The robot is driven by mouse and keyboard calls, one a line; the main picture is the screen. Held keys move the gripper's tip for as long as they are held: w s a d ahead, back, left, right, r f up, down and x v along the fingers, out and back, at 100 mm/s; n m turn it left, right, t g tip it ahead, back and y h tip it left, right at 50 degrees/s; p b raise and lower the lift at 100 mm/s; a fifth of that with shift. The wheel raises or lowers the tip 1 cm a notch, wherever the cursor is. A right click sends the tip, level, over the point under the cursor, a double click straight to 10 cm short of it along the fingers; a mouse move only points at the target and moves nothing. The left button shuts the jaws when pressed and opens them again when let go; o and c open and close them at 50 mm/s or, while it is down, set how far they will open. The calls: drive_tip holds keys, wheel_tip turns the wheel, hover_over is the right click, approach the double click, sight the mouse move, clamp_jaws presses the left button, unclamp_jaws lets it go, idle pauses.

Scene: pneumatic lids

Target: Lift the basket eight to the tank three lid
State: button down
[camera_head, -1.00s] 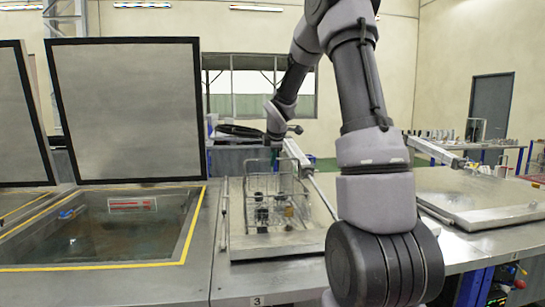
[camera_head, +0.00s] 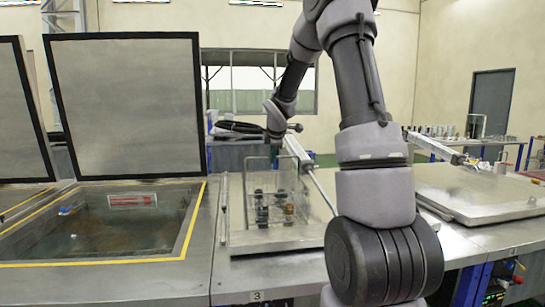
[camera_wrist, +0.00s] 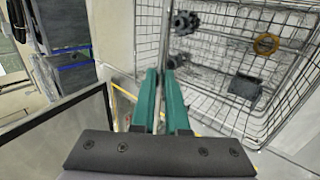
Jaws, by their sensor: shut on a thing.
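The wire basket (camera_head: 281,207) stands upright over the closed metal tank three lid (camera_head: 283,239), behind the front label 3. Whether it touches the lid or hangs just above it, I cannot tell. Several small dark parts and a yellowish ring lie in the basket. In the wrist view the basket (camera_wrist: 225,62) fills the right side, with a dark gear and a brass-coloured ring inside. My gripper (camera_wrist: 160,78) has teal fingers close together on the basket's near upper wire. In the head view the fingers are small and partly hidden.
Left is an open tank (camera_head: 110,228) with its lid (camera_head: 125,105) raised upright. A piston arm (camera_head: 305,165) slants down behind the basket. To the right is another closed lid (camera_head: 480,192). A table with small parts stands at the back right.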

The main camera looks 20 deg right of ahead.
drive_tip(key=shift+w+f, duration=0.1)
idle(0.3)
drive_tip(key=c, duration=0.8)
unclamp_jaws()
drive_tip(key=shift+c, duration=0.2)
drive_tip(key=s+r, duration=0.3)
drive_tip(key=r, duration=0.7)
drive_tip(key=s+a+r, duration=0.1)
drive_tip(key=s+r, duration=0.2)
drive_tip(key=r, duration=0.7)
drive_tip(key=shift+s+a+r, duration=0.2)
drive_tip(key=shift+s+r, duration=0.05)
drive_tip(key=shift+s, duration=0.05)
